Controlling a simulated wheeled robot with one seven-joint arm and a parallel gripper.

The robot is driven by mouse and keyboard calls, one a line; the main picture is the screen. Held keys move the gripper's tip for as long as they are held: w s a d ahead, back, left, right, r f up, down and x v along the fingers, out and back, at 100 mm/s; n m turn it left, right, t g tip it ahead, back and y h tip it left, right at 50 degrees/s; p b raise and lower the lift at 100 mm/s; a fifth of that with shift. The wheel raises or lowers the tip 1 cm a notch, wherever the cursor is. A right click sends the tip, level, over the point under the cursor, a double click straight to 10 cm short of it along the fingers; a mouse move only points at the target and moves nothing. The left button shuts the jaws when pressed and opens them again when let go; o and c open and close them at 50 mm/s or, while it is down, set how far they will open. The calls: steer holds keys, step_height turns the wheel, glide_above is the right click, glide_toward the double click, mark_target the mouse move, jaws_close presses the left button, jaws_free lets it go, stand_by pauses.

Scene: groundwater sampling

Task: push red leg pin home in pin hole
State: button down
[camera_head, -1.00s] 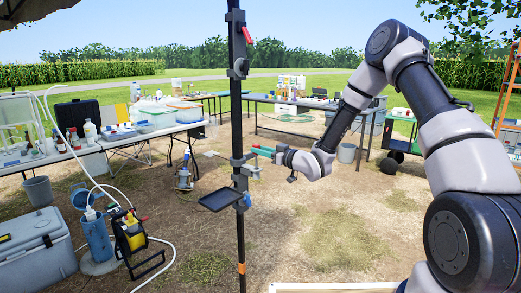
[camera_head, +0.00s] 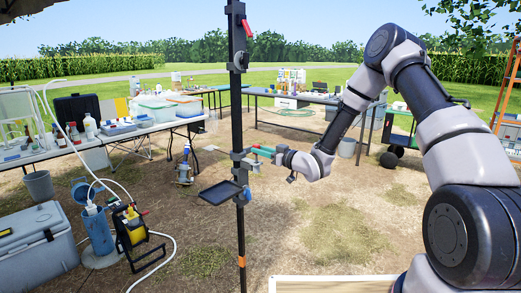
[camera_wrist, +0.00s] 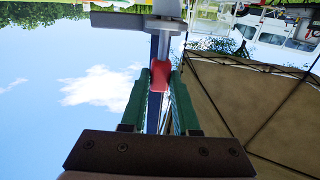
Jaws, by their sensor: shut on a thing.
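My gripper (camera_head: 262,151) is at the black upright pole (camera_head: 240,110), beside the grey bracket (camera_head: 240,165) on it. In the wrist view its green fingers (camera_wrist: 160,80) are shut on the red leg pin (camera_wrist: 160,72), which shows as a rounded red block between the fingertips. A grey metal part (camera_wrist: 165,22) lies just beyond the pin. The pin hole is hidden, and I cannot tell how deep the pin sits.
A small dark tray (camera_head: 220,192) juts from the pole below the bracket. A red handle (camera_head: 246,33) is high on the pole. Laden tables (camera_head: 100,140) stand behind. The ground right of the pole is open.

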steer(key=shift+f, duration=1.7)
steer(key=c, duration=0.6)
jaws_free()
steer(key=v, duration=1)
steer(key=shift+s+d, duration=0.3)
